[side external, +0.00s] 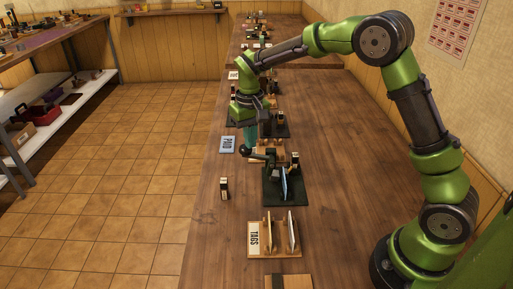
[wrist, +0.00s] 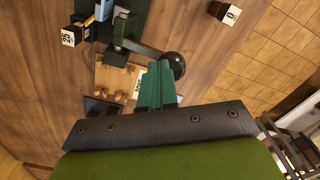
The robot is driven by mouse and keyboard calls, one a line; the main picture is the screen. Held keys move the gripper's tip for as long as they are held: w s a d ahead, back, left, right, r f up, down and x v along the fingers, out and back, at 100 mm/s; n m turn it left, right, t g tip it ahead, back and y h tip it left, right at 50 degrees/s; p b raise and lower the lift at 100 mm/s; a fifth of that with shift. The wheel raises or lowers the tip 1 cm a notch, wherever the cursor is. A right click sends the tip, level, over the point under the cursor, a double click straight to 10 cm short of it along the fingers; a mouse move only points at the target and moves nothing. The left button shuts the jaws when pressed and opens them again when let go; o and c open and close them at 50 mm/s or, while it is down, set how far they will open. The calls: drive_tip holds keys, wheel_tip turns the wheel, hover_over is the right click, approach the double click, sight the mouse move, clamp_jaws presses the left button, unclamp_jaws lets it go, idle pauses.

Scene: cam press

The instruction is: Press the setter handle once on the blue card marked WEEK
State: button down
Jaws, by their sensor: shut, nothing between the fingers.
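The near setter press stands on a dark green base (side external: 270,199) on the bench, with a blue card (side external: 284,184) upright in it; no wording is legible on the card. Its dark handle ends in a black ball (side external: 246,153) on the left side, which also shows in the wrist view (wrist: 174,67). My gripper (side external: 249,150) points down beside or above this ball. In the wrist view its green fingers (wrist: 159,68) are together and empty, overlapping the ball's edge. I cannot tell whether they touch it. The card's edge (wrist: 103,10) shows at the top.
A wooden rack (side external: 280,252) labelled TAGS stands in front of the press. A small block stamp (side external: 225,188) stands left of it. A blue PAID card (side external: 227,144) lies at the bench's left edge. Another press (side external: 275,124) stands behind. The bench right of the press is clear.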

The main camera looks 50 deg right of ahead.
drive_tip(key=shift+r, duration=1.6)
drive_tip(key=shift+r, duration=0.2)
drive_tip(key=shift+r, duration=2.4)
drive_tip(key=shift+w, duration=0.1)
drive_tip(key=s+a+r+t+y, duration=0.1)
drive_tip(key=s+r+t, duration=0.1)
drive_tip(key=s, duration=1)
drive_tip(key=s+a+r+m+t+y, duration=0.1)
drive_tip(key=s+t, duration=0.4)
drive_tip(key=s, duration=0.7)
drive_tip(key=shift+r, duration=0.7)
drive_tip(key=shift+a, duration=0.1)
